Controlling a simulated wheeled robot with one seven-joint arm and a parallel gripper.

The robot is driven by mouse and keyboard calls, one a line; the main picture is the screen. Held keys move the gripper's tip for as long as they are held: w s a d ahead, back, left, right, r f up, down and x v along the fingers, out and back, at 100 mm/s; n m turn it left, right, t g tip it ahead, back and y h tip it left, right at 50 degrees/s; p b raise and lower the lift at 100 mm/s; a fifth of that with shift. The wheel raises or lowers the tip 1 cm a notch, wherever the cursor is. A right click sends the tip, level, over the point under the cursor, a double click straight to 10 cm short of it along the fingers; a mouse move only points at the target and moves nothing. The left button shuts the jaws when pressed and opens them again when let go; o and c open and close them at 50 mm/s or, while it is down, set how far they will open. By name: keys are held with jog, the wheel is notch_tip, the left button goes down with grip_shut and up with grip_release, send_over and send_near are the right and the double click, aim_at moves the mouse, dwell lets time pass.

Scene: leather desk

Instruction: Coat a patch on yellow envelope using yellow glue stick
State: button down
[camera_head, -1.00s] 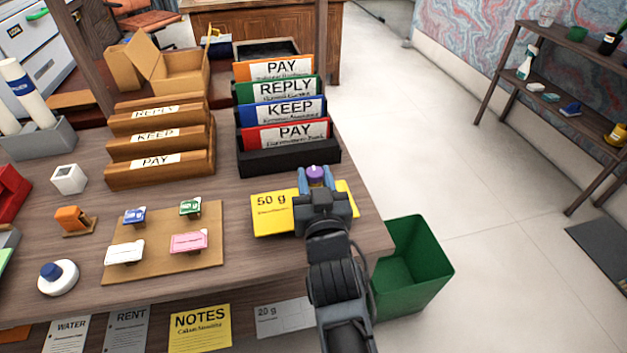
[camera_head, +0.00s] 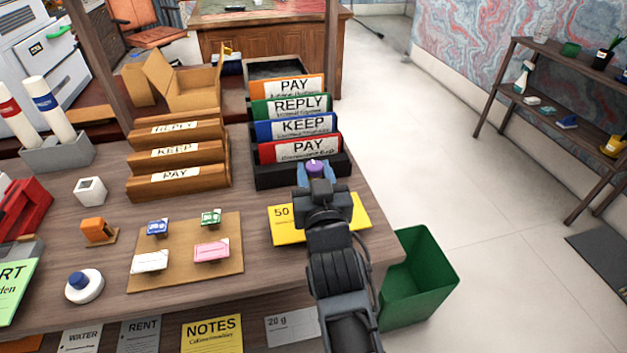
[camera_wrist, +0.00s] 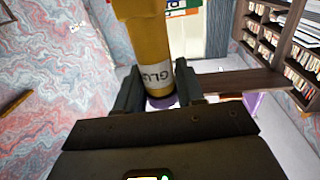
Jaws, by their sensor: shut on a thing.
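The yellow envelope (camera_head: 287,238), marked "50", lies on the desk near its right edge. My gripper (camera_head: 315,174) is over the envelope and hides its middle; yellow shows on both sides. A purple end of the glue stick (camera_head: 313,164) shows between the fingers in the head view. In the wrist view, my gripper (camera_wrist: 158,88) is shut on the yellow glue stick (camera_wrist: 153,40), which has a white "GLU" label and a purple part at the near end. I cannot tell whether the stick touches the envelope, and no coated patch can be made out.
A black rack (camera_head: 270,175) of coloured PAY, REPLY and KEEP folders stands just behind the envelope. A cork board (camera_head: 190,275) with small stamps lies to the left. A green bin (camera_head: 420,280) stands on the floor beyond the right desk edge.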

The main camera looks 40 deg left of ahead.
jog(key=shift+r+p, duration=0.4)
jog(key=shift+r, duration=0.7)
jog(key=shift+s, duration=0.1)
